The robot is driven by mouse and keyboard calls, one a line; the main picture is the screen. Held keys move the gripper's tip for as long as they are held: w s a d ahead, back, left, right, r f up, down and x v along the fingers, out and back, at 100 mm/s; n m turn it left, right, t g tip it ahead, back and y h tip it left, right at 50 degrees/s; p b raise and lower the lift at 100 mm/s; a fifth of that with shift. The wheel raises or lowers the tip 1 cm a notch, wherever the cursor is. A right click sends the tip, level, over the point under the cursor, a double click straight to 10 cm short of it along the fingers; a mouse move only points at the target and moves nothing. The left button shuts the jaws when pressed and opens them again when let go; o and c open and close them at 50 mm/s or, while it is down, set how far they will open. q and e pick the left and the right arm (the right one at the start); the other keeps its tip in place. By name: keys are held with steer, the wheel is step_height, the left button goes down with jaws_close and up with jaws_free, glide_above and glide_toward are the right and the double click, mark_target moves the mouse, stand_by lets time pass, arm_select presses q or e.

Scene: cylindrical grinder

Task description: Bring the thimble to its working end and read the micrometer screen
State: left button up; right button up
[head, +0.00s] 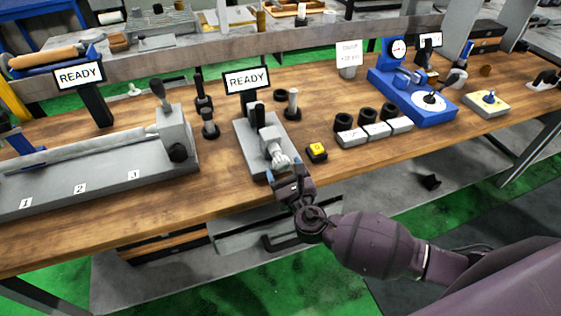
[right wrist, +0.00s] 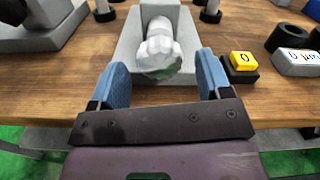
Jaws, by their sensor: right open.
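The thimble (right wrist: 160,52) is a pale, faceted knob at the near end of the grey micrometer stand, and it also shows in the head view (head: 281,161). The micrometer (head: 267,137) sits on a grey base (head: 243,139) on the bench. Its screen (head: 246,81) stands behind it and reads READY. My right gripper (right wrist: 164,75) is open, with a blue finger on either side of the thimble's near end. A gap shows between each finger and the thimble. In the head view the right gripper (head: 285,176) is at the stand's front. My left gripper is not in view.
A yellow button (head: 317,149) marked 0 sits just right of the stand. Grey blocks with black rings (head: 375,131) lie farther right. A long grey fixture (head: 100,172) with another READY screen (head: 78,75) stands left. Dark posts (head: 209,124) stand close behind.

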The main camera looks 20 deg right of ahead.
mark_target(283, 166)
steer(key=shift+w, duration=1.6)
steer(key=shift+c, duration=0.4)
steer(key=c, duration=0.8)
steer(key=shift+c, duration=0.2)
